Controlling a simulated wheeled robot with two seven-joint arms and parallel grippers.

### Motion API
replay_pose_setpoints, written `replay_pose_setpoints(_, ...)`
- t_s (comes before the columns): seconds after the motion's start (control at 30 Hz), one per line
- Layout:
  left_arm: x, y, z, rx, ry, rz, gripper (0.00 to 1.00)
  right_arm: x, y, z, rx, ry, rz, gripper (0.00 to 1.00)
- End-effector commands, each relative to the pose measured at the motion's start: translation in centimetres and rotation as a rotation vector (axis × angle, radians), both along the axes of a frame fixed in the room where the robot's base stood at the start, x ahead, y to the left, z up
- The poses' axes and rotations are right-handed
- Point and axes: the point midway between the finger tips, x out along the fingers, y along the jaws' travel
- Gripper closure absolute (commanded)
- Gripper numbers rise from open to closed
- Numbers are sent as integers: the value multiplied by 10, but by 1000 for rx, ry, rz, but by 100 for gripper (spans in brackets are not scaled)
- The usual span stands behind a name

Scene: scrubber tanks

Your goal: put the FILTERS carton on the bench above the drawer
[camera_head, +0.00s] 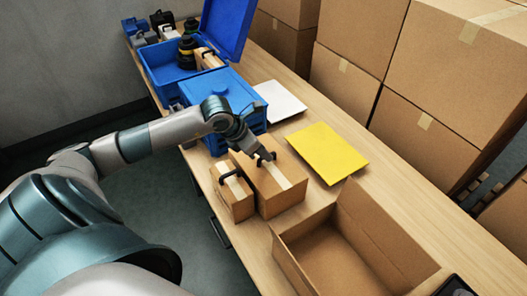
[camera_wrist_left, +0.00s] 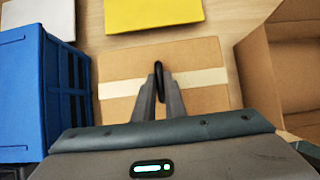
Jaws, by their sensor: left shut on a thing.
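A larger brown carton (camera_head: 280,195) with a pale tape strip and a black top handle is at the bench's front part, above the drawer with a dark pull (camera_head: 219,232). My left gripper (camera_head: 262,156) is shut on its black handle. In the left wrist view the fingers (camera_wrist_left: 159,90) pinch that handle over the carton's top (camera_wrist_left: 195,60). I cannot tell if its bottom touches the bench (camera_head: 400,185). A smaller handled carton (camera_head: 236,198) stands close on its left. No FILTERS lettering is legible on either. My right gripper is out of view.
A blue crate (camera_head: 215,88) stands behind, with an open blue box (camera_head: 165,75) beyond. An open empty carton (camera_head: 345,240) is at the right. A yellow sheet (camera_head: 327,152) and a white one (camera_head: 280,101) lie flat. Large boxes (camera_head: 435,120) stack along the back.

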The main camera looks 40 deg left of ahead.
Motion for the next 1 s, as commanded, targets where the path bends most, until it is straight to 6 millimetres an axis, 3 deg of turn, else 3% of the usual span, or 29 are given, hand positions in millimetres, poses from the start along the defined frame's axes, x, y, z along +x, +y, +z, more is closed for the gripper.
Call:
replay_pose_setpoints(0.1,1,0,-1,1,-5,-1,100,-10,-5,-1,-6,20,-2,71)
replay_pose_setpoints(0.27,1,0,-1,1,-5,-1,100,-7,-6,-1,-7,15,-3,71)
replay_pose_setpoints(0.3,0,0,-3,1,-1,0,80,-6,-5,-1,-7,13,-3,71)
replay_pose_setpoints(0.37,0,0,-3,1,-1,0,71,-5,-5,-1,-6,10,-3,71)
replay_pose_setpoints(0.77,-1,1,0,2,-2,0,71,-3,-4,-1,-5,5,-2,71)
replay_pose_setpoints(1.0,-12,7,17,3,-3,-1,71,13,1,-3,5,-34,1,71)
